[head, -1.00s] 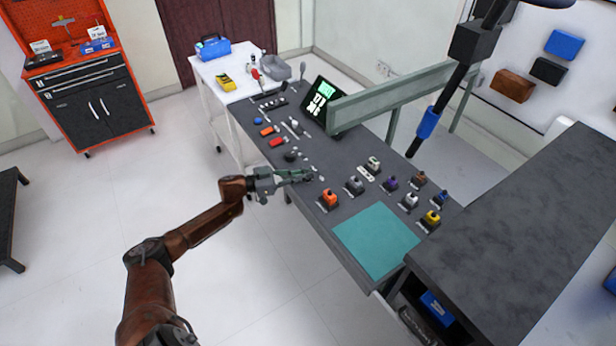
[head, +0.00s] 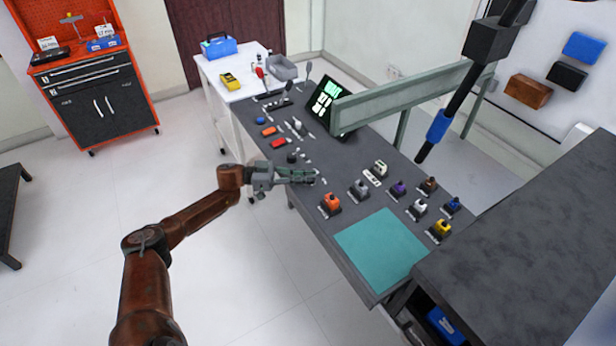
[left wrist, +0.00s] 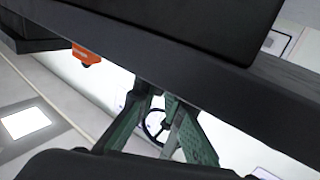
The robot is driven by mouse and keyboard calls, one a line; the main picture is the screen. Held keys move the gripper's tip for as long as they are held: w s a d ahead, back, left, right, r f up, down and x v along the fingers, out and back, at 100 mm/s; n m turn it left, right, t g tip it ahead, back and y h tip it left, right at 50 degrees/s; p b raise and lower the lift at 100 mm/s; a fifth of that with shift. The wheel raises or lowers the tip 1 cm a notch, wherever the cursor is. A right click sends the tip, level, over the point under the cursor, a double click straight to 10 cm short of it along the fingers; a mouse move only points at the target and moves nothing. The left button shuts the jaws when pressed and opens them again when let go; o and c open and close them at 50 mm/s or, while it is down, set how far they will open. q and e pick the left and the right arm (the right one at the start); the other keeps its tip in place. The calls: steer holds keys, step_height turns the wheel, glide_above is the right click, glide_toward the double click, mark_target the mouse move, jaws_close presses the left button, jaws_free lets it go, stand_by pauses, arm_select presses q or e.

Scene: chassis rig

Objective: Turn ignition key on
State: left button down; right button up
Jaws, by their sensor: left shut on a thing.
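My left gripper (head: 312,177) reaches in over the near edge of the dark grey control bench (head: 330,240), between a dark round knob (head: 292,157) and an orange switch block (head: 330,202). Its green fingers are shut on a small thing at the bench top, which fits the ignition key. The key is too small and too covered by the fingertips to make out how far it is turned. In the left wrist view the two green fingers (left wrist: 160,100) show close against a dark edge, with a dark wheel-like ring behind them. My right gripper is not in view.
Several coloured switch blocks, such as the yellow one (head: 440,230), stand right of the gripper, with a teal mat (head: 380,248) before them. A lit screen (head: 326,103) and a grey-green rail (head: 410,95) stand behind. A red switch (head: 280,143) lies further left.

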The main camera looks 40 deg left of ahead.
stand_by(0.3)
arm_select(q)
steer(key=c, duration=2)
jaws_free()
steer(key=v, duration=1.2)
